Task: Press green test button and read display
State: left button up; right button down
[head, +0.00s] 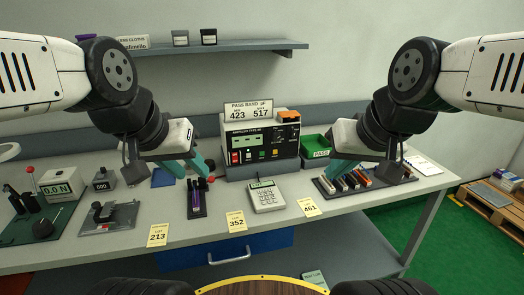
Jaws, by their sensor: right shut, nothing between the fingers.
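The tester (290,142) is a pale box with a black front panel, standing at the middle back of the bench. Its display (246,138) is a greenish strip whose reading is too small to make out. A small green button (262,154) sits low on the panel, among red, white and yellow ones. My right gripper (334,174) is shut and empty, right of the tester, over a rack of parts. Neither touches the button.
A sign (248,110) reading 423 and 517 stands on the tester. A calculator-like keypad (267,196) and yellow lot cards (236,221) lie in front. A green bin (316,147) stands to the right. Gauges (62,183) stand at left. A shelf (220,47) hangs above.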

pick_arm(q)
grip_shut()
dwell(1.6)
